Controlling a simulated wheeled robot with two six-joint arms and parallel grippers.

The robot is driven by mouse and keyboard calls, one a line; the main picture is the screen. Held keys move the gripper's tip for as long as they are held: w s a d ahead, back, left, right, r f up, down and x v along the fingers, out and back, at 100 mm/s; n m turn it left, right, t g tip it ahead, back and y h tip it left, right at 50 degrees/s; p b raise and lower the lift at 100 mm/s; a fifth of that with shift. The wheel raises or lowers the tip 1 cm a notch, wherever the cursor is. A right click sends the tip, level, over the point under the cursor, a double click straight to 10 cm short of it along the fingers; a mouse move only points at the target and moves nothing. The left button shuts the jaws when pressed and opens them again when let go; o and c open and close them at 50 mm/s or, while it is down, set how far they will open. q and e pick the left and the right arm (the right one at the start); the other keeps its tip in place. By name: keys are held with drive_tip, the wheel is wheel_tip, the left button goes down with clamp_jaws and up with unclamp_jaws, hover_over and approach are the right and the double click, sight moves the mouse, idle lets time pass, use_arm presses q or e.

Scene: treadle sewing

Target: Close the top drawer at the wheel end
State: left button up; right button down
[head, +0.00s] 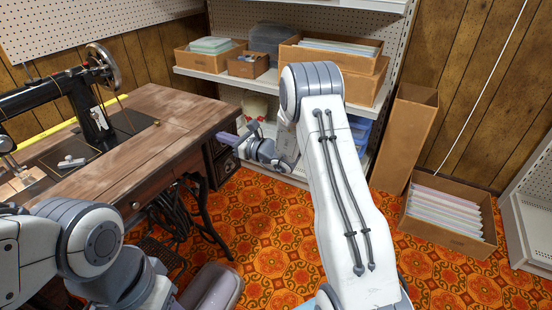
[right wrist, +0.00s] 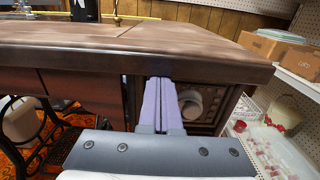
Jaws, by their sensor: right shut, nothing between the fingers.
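The wooden treadle sewing table (head: 165,125) stands at the left in the head view, with the black sewing machine and its handwheel (head: 105,67) on top. Dark carved drawers (head: 222,168) hang under the table's wheel end, partly hidden by the tabletop and my gripper. My right gripper (head: 228,138) is shut and empty, beside the table's right end. In the right wrist view, its pale purple fingers (right wrist: 162,105) point at the table end, just below the top's edge. A carved drawer front with a round boss (right wrist: 195,103) shows right behind them. Contact and how far the drawer stands out cannot be told.
Shelves (head: 225,83) with cardboard boxes stand behind the table end. A tall carton (head: 405,135) and a box of folders (head: 445,215) stand at the right. The patterned floor between is clear. My left arm (head: 95,240) is over the table's near side.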

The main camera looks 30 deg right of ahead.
drive_tip(key=shift+w+a+r, duration=0.1)
drive_tip(key=shift+w+a, duration=0.1)
drive_tip(key=shift+a, duration=0.05)
